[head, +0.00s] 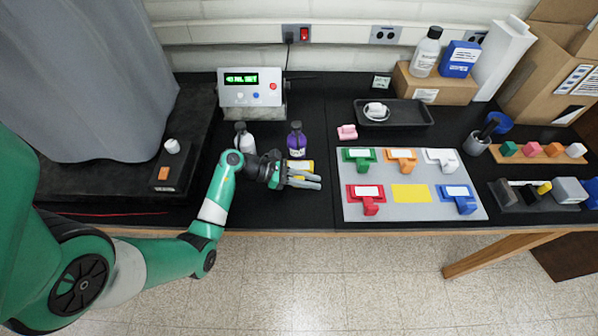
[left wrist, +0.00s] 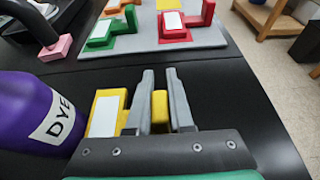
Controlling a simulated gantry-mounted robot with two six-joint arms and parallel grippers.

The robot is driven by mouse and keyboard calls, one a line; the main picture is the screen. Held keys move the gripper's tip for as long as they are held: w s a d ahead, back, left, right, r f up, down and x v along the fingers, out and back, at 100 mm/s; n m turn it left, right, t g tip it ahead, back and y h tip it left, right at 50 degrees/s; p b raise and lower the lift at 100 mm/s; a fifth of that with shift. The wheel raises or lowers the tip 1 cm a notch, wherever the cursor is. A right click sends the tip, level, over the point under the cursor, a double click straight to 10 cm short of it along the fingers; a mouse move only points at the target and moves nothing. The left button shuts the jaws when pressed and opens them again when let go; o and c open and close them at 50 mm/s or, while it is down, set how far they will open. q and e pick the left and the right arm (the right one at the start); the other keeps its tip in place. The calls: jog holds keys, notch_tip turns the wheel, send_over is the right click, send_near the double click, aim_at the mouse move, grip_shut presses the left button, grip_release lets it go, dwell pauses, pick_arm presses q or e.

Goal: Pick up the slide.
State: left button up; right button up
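A yellow slide with a white label (left wrist: 105,112) lies on the black bench; its raised yellow grip (left wrist: 159,108) shows between my left gripper's fingers. In the head view the slide (head: 306,163) is partly hidden behind my left gripper (head: 319,181). The gripper's two grey fingers (left wrist: 160,75) stand one on each side of the grip, with a narrow gap between them. I cannot tell whether they press on it or stand just clear. My right gripper is in neither view.
A purple dye bottle (head: 297,140) stands close to the slide. A white bottle (head: 244,139) is beside it. A grey board (head: 402,209) on the right holds several coloured slides and a bare yellow patch (head: 410,193).

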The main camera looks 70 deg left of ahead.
pick_arm(q)
grip_shut()
